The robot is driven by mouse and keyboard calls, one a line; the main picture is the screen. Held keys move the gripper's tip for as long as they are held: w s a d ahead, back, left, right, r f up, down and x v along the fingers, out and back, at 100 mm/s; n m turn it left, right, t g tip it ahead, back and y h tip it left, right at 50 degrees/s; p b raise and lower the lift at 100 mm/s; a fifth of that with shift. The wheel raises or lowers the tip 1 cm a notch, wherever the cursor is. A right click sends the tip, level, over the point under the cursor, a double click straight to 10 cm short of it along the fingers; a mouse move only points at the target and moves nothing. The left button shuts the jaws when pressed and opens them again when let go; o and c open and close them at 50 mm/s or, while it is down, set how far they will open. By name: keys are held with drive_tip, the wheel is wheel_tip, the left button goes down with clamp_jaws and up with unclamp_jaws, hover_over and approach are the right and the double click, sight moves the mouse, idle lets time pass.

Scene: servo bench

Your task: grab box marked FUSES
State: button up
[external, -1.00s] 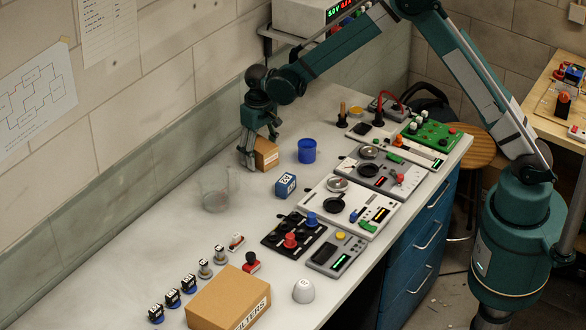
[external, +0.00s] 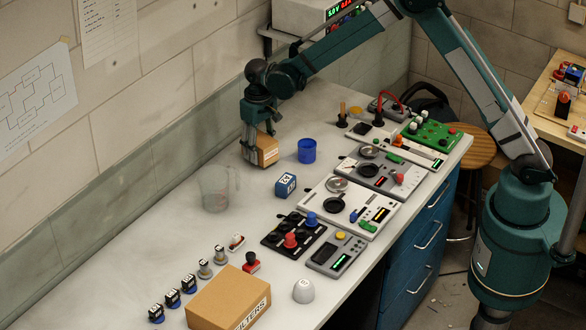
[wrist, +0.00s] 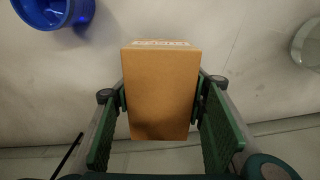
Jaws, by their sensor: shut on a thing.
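A small brown cardboard box (external: 268,156) with a pale label is between my gripper's fingers on the far left part of the bench. In the wrist view the box (wrist: 161,92) fills the middle, with its label at the top edge; the lettering is too blurred and foreshortened to read surely. My gripper (external: 257,153) is shut on the box, with green finger pads pressed to both sides in the wrist view (wrist: 160,105). The box appears slightly above the bench top.
A blue cup (external: 307,151) stands right of the box, and a small blue box (external: 285,185) is nearer. A clear beaker (external: 216,190) stands left. A large brown box (external: 222,297) is at the front. Panels (external: 352,205) line the right edge.

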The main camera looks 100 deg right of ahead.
sight(259, 138)
wheel_tip(259, 138, up, 8)
drive_tip(key=shift+r, duration=0.1)
idle(0.4)
